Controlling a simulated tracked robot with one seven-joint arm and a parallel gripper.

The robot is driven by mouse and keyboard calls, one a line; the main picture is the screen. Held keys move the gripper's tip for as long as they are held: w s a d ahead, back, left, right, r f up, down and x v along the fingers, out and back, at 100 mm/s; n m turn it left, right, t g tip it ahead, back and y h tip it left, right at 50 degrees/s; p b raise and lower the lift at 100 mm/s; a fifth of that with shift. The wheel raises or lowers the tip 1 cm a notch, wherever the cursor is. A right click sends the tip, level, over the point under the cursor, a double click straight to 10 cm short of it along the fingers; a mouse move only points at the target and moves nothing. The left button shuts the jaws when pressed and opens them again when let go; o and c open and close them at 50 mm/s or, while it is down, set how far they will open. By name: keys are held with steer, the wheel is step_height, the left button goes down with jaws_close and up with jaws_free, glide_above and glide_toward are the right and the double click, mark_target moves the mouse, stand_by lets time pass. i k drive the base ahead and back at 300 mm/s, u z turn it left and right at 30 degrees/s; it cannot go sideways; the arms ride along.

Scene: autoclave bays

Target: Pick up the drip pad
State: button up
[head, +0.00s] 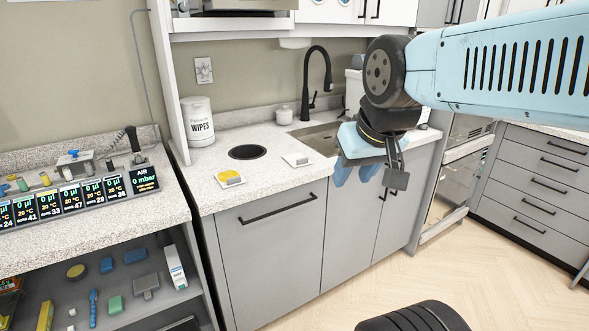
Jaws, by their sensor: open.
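No thing here is clearly marked as the drip pad. A small white flat pad or dish (298,160) lies on the speckled counter, left of the sink. Either could be the drip pad; I cannot tell. My gripper (355,174) hangs in front of the sink counter, to the right of both items. Its light blue fingers point down, are apart and hold nothing that I can see. It covers part of the sink and counter edge.
A black round opening (247,152), a wipes tub (198,122) and a black tap (317,85) are on the counter. The left bench has displays (70,203); its lower shelf (145,311) holds several small blue, green and grey items. The wood floor (330,291) has free room.

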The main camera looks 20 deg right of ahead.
mark_target(297, 158)
steer(key=z, duration=0.2)
steer(key=i, duration=1.05)
steer(key=z, duration=0.4)
